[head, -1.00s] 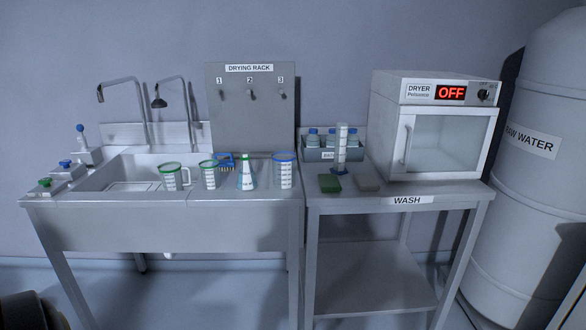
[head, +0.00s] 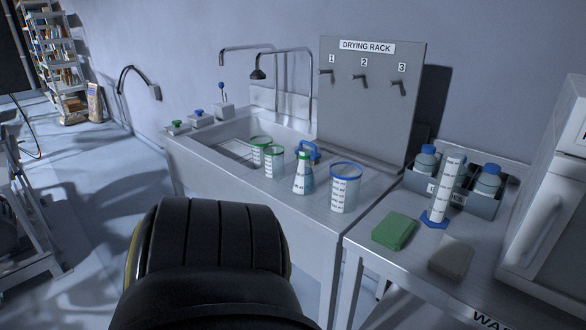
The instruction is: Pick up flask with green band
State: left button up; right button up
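Nothing holds the flask. A dark rounded part of my own body fills the lower middle of the head view, in front of the counter. Neither of my grippers shows.
Another green-rimmed beaker (head: 259,146) stands near the sink (head: 215,142). The drying rack (head: 368,105) rises behind. To the right are a green sponge (head: 394,231), a grey block (head: 451,257), a measuring cylinder (head: 445,190), a bottle caddy (head: 462,198) and the dryer (head: 550,215).

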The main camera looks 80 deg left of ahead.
aim_at(304, 182)
jog(key=u, duration=0.95)
jog(key=i, duration=0.85)
jog(key=u, duration=0.85)
